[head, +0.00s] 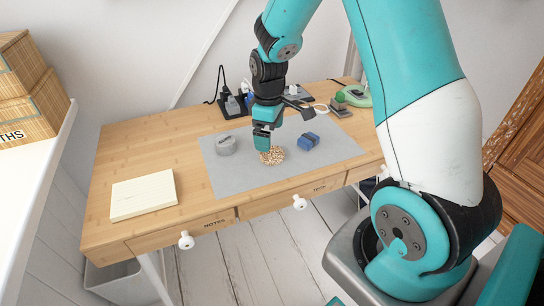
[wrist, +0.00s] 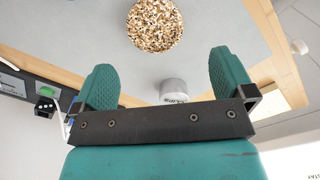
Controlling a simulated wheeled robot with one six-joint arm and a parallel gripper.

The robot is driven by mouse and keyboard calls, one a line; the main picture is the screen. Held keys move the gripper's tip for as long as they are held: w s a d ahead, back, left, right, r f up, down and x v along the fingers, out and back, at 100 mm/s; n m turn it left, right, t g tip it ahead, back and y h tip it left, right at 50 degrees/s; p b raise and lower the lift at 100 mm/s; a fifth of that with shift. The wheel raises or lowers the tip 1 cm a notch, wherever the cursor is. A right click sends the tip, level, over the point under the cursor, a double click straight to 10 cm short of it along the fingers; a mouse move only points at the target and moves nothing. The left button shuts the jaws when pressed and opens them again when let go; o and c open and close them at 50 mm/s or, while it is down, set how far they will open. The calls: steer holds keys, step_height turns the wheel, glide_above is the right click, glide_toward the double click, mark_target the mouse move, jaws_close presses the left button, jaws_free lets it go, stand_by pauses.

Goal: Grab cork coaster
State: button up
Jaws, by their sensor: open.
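The cork coaster (head: 272,156) is a round speckled brown disc lying flat on the grey desk mat (head: 221,177). In the wrist view the coaster (wrist: 155,25) shows at the top middle, beyond my fingertips and between their lines. My gripper (head: 263,147) is just above the coaster's left side in the head view, and partly hides it. In the wrist view my gripper (wrist: 160,75) has its two teal fingers wide apart with nothing between them. I cannot tell the exact height of the fingertips above the coaster.
On the mat, a grey round tin (head: 225,145) stands left and a blue object (head: 308,141) lies right of the coaster. A cream notepad (head: 143,195) lies at the desk's left. A power strip (head: 233,106) and a green device (head: 354,95) are at the back. The mat's front is clear.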

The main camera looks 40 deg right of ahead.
mark_target(271, 153)
steer(key=f, duration=0.7)
steer(key=shift+w+d, duration=0.1)
steer(key=shift+d, duration=0.2)
steer(key=shift+r, duration=0.1)
steer(key=c, duration=0.9)
